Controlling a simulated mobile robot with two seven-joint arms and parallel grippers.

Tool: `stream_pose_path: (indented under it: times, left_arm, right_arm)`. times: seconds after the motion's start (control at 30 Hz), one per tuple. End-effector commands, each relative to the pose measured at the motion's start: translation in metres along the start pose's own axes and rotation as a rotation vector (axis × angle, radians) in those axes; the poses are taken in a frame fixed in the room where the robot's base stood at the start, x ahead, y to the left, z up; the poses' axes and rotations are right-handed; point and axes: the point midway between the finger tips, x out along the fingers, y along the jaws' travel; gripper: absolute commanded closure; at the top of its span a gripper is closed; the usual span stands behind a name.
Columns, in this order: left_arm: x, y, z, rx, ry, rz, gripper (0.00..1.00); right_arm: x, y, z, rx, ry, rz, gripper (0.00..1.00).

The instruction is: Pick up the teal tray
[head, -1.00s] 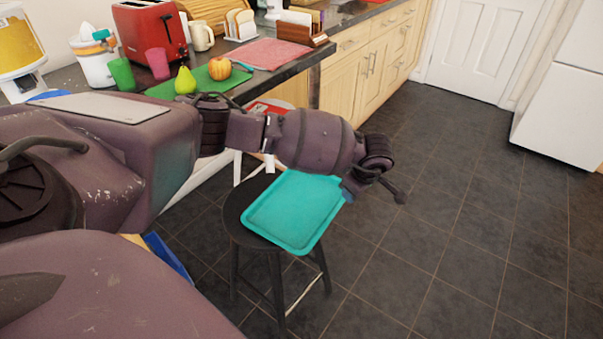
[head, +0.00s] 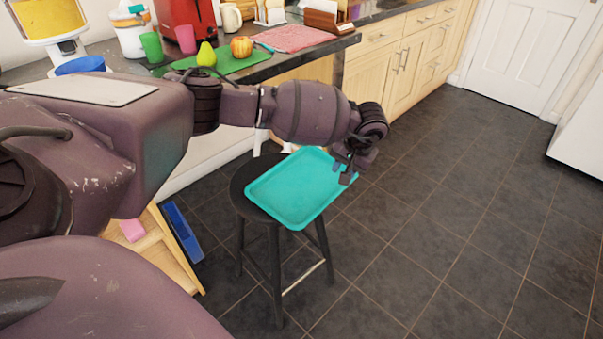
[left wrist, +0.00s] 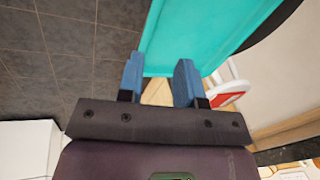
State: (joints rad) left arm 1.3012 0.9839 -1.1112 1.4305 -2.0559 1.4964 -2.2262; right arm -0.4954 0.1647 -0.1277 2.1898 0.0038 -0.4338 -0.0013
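The teal tray (head: 290,195) lies on a round black stool (head: 243,184), its right end reaching past the seat. My left gripper (head: 345,172) is at the tray's far right corner, partly hidden by its own wrist. In the left wrist view its two blue fingers (left wrist: 158,72) are spread apart. The edge of the teal tray (left wrist: 200,35) shows at and just beyond the fingertips. I cannot tell whether they touch it. Nothing is seen clamped between them. My right gripper is out of view.
A counter behind holds a green board (head: 228,62) with a pear (head: 206,54) and an apple (head: 241,47), plus cups and a red toaster (head: 187,20). A wooden unit with a blue item (head: 183,231) stands left of the stool. The tiled floor to the right is clear.

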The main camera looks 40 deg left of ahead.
Motion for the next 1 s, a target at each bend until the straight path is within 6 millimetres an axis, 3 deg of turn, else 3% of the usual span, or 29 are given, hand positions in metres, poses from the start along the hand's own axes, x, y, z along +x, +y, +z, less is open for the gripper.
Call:
stream_pose_path:
  times: [0.13, 0.33, 0.63, 1.0]
  left_arm:
    - [0.001, 0.0, 0.001, 0.129, -0.004, -0.002, 0.67]
    - [0.008, 0.0, 0.001, 0.175, -0.007, -0.003, 0.67]
    - [0.051, 0.001, 0.003, 0.174, -0.011, -0.003, 0.67]
    - [0.078, 0.004, 0.007, 0.174, -0.009, -0.002, 0.67]
  right_arm:
    - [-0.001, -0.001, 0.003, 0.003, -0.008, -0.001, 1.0]
    - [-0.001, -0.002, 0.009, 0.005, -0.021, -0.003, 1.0]
    - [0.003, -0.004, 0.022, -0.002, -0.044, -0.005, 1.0]
    - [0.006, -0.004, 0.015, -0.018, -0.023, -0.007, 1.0]
